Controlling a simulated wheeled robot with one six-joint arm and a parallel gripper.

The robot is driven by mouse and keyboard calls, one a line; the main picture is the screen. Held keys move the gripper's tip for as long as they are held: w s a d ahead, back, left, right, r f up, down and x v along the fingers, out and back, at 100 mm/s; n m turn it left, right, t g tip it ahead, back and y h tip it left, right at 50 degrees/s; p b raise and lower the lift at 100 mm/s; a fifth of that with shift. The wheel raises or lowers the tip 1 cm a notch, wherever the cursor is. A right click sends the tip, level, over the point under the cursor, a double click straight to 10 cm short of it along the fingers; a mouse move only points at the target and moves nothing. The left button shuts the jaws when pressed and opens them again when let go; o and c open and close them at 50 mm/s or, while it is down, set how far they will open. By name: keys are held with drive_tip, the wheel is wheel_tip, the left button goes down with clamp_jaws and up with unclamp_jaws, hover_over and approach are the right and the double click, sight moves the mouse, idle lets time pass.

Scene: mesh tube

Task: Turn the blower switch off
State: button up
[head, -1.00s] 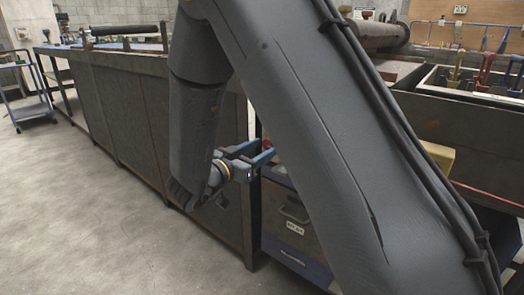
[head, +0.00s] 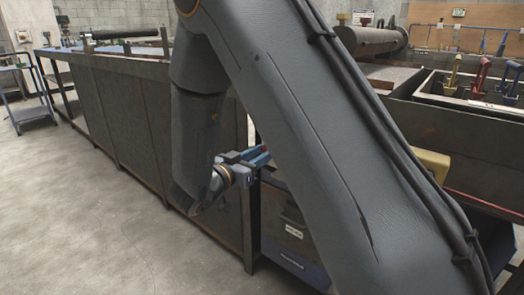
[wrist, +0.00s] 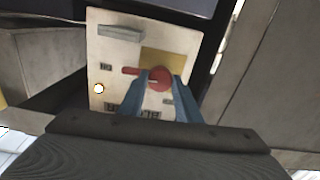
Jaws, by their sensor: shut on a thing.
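The blower switch (wrist: 160,74) is a red round knob with a short red lever pointing left, on a yellow plate. The plate is on a cream control panel (wrist: 118,48) in the wrist view. My gripper (head: 261,154) has its blue fingers closed in around the knob; in the wrist view the fingers come from below, one on each side of it. The lever sticks out left past the left finger. A small orange-white lamp (wrist: 98,88) glows on the panel, left of and below the lever. Behind my arm in the head view, the switch is hidden.
A long grey bench (head: 130,95) runs along the left, close to my gripper. A drawer cabinet (head: 290,232) stands just below and right of it. Colored-handled tools (head: 482,72) sit in a bin at right. The floor at left is clear.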

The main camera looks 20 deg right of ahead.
drive_tip(key=n+p, duration=0.2)
drive_tip(key=p, duration=0.2)
drive_tip(key=n+p, duration=0.2)
drive_tip(key=p, duration=0.1)
drive_tip(key=shift+s+r+p, duration=0.2)
drive_tip(key=shift+p, duration=0.15)
drive_tip(key=n+p, duration=0.3)
drive_tip(key=n, duration=0.1)
drive_tip(key=n+p, duration=0.8)
drive_tip(key=n, duration=0.1)
drive_tip(key=shift+d+f, duration=0.1)
drive_tip(key=shift+f, duration=0.15)
drive_tip(key=o, duration=1.1)
drive_tip(key=shift+c, duration=0.2)
drive_tip(key=shift+w, duration=0.1)
drive_tip(key=v, duration=0.8)
